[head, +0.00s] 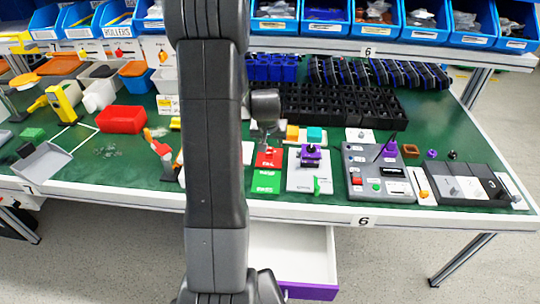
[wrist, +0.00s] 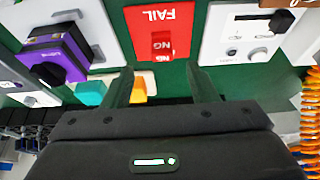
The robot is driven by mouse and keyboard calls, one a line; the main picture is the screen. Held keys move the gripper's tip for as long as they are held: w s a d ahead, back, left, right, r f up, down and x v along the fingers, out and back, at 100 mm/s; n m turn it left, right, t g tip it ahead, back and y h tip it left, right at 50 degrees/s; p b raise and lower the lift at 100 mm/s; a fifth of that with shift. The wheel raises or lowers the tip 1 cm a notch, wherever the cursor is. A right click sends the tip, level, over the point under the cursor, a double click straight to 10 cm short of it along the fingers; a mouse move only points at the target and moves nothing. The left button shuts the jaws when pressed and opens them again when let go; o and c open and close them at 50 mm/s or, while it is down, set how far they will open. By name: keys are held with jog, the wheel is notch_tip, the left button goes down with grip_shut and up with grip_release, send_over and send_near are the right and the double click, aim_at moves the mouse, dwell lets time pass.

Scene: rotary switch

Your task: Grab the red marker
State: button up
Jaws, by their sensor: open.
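A small red block marked NG (wrist: 162,43), which looks like the red marker, sits on a red plate lettered FAIL (wrist: 165,14) in the wrist view. In the head view the red plate (head: 270,158) lies near the table's front edge, just left of the purple switch panel. My gripper (wrist: 163,78) is open and empty. Its two fingers point towards the red plate, and the block lies ahead of them, roughly in line with the gap. In the head view my gripper (head: 267,128) hangs just behind the plate, and the block is hard to make out.
A purple switch (head: 311,153) on a white panel stands right of the red plate, with a teal block (head: 314,134) and an orange block (head: 292,132) behind. A green plate (head: 265,182) lies in front. Black racks (head: 350,103) and blue bins (head: 325,15) stand farther back.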

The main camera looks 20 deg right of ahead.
aim_at(269, 148)
jog(key=shift+b+x, duration=1)
jog(key=shift+x, duration=2.55)
jog(key=shift+w+a+r, duration=0.1)
jog(key=shift+w+a, duration=0.05)
jog(key=shift+c, duration=0.4)
jog(key=c, duration=1)
